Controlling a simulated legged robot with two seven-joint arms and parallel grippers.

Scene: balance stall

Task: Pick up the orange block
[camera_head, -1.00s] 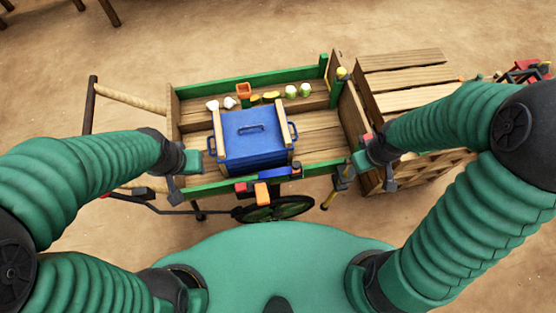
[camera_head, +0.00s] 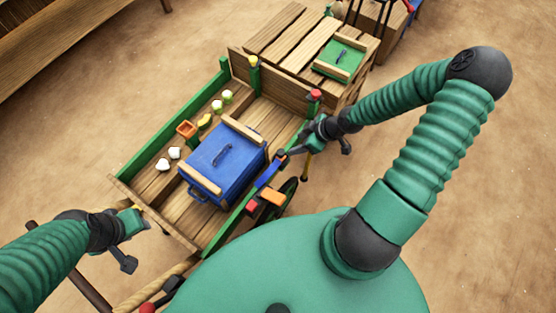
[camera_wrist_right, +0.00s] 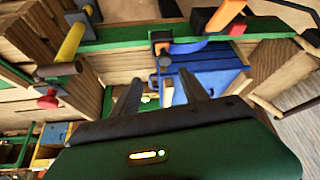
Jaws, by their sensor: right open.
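My right gripper (camera_head: 316,150) is open and empty, above the near rail, up and right of the orange block. Its two dark fingers (camera_wrist_right: 160,90) stand apart in the wrist view. My left gripper (camera_head: 130,243) is by the cart's left end, away from the block; its jaw opening is unclear.
A blue lidded box (camera_head: 224,160) stands in the wooden cart. A red-topped post (camera_head: 315,96) rises near my right gripper. A slatted crate (camera_head: 290,40) with a green panel (camera_head: 341,59) stands beyond.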

